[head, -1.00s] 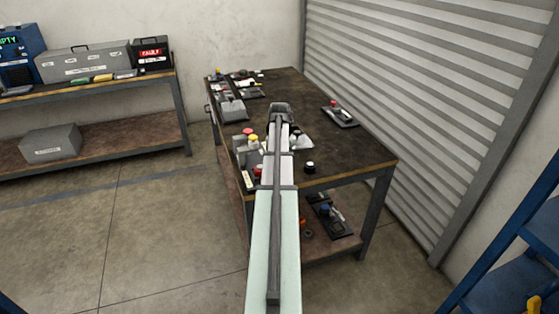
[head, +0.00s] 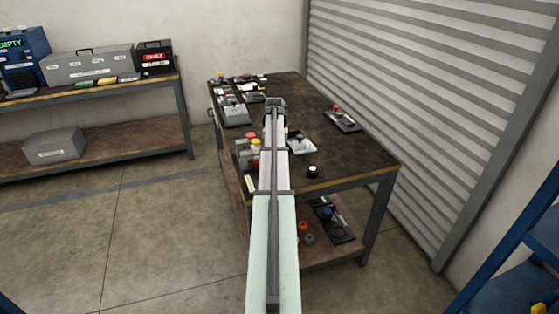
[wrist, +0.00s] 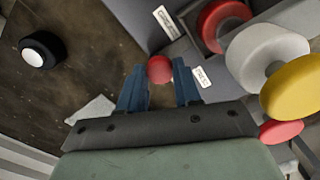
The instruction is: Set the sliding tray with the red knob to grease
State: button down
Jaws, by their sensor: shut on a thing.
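The red knob (wrist: 160,68) is a small round ball in the wrist view. My gripper (wrist: 160,88) has its blue fingers on either side of it and is shut on it. The sliding tray's grey body (wrist: 140,15) lies beyond and beside the knob. Two white labels, one above the knob (wrist: 165,20) and one to its right (wrist: 202,77), are too blurred to read, so I cannot tell which position the tray is in. In the head view my arm covers the knob and my fingertips.
A black puck with a white top (wrist: 40,50) is at left. In the head view, a white dish (head: 301,145) and another red-knobbed device (head: 342,120) are on the dark table (head: 345,160).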

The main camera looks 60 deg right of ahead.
jog(key=shift+w+d, duration=0.2)
jog(key=c, duration=0.8)
grip_release()
notch_tip(320, 180, up, 14)
jog(key=shift+f, duration=0.1)
dwell(0.4)
